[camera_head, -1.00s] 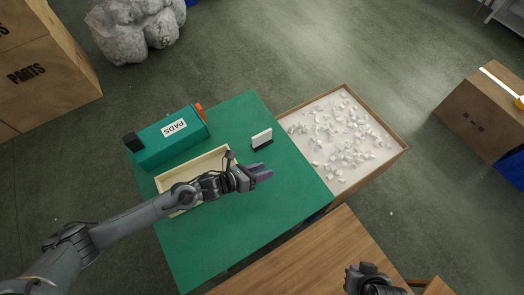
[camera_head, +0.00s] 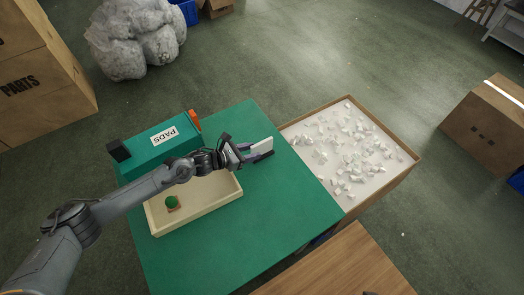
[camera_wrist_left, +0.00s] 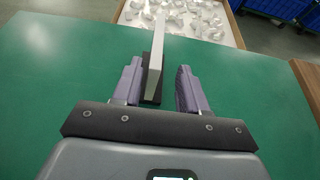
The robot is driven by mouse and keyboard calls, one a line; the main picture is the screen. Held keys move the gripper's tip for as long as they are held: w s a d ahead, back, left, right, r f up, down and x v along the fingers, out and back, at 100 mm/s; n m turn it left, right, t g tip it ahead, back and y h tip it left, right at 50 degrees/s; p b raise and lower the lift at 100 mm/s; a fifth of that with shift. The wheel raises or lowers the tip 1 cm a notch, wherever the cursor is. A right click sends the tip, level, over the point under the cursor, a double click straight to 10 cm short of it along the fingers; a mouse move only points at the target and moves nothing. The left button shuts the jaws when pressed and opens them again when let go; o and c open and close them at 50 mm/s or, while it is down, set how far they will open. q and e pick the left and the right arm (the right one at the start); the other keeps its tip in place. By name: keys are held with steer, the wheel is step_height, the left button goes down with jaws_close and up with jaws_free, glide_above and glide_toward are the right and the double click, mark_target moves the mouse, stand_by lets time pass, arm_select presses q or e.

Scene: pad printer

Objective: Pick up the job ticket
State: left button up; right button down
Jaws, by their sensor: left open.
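The job ticket, seen as a white upright card (camera_head: 261,146), stands in a small dark holder on the green table (camera_head: 290,212). The card (camera_wrist_left: 156,55) and its dark holder (camera_wrist_left: 152,91) also show in the left wrist view. My left gripper (camera_head: 256,151) is open, with one finger on each side of the card. In the left wrist view my gripper (camera_wrist_left: 160,84) has the card between its fingers, close to the left finger and with a wider gap to the right one. Whether the left finger touches it I cannot tell. My right gripper is out of view.
A cream tray (camera_head: 196,221) holding a small green-topped piece (camera_head: 172,202) lies below my left arm. A teal box labelled PADS (camera_head: 150,147) stands behind it. A bin of white pieces (camera_head: 407,159) adjoins the table's right side. The table's front part is clear.

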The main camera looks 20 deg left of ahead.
mark_target(261, 148)
arm_select(q)
steer(key=shift+a+f+b+x, duration=0.1)
steer(key=shift+b+x, duration=0.1)
steer(key=shift+x, duration=0.7)
steer(key=shift+a+f+b+x, duration=0.1)
steer(key=shift+a+b+x, duration=0.1)
steer(key=shift+x, duration=0.65)
steer(key=shift+a+b+x, duration=0.1)
steer(key=shift+b+x, duration=0.1)
steer(key=shift+x, duration=0.7)
steer(key=shift+w, duration=0.15)
jaws_close()
